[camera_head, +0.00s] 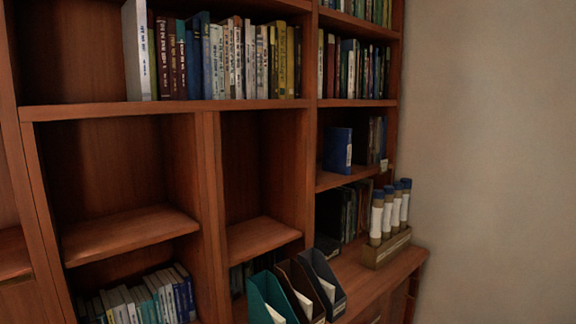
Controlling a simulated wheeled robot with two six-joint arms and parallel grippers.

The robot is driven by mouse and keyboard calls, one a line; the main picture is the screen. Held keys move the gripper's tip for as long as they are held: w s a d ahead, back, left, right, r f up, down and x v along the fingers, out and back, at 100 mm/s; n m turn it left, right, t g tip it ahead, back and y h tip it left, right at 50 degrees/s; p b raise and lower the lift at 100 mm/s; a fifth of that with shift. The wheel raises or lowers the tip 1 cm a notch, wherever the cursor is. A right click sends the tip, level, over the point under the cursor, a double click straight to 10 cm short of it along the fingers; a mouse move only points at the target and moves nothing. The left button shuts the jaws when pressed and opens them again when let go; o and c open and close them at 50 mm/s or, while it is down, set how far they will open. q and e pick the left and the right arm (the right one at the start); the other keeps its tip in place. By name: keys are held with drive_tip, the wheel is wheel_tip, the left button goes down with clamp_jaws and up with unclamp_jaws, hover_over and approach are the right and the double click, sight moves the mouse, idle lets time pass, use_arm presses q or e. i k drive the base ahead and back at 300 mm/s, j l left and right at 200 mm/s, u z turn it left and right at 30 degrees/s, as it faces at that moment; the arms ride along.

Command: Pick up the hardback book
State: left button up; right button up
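A blue hardback-looking book (338,150) stands upright on a right-hand shelf (345,178) of the wooden bookcase, with free space to its left. A tall white book (137,50) stands at the left end of the row on the upper shelf (180,107). I cannot tell which of these the task means. Neither of my grippers is in view.
Teal (272,298), brown (300,290) and dark blue (322,283) file holders stand on the lower ledge. A wooden holder with several capped tubes (387,251) stands at its right. Two middle compartments (125,232) are empty. A bare wall (490,150) is at right.

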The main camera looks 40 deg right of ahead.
sight(337, 142)
drive_tip(key=z, duration=1.6)
drive_tip(key=i+l+u, duration=0.15)
drive_tip(key=u, duration=0.3)
drive_tip(key=i+l+u, duration=0.15)
drive_tip(key=u, duration=0.25)
drive_tip(key=i+l+u, duration=0.1)
drive_tip(key=l+u, duration=0.2)
drive_tip(key=u, duration=0.15)
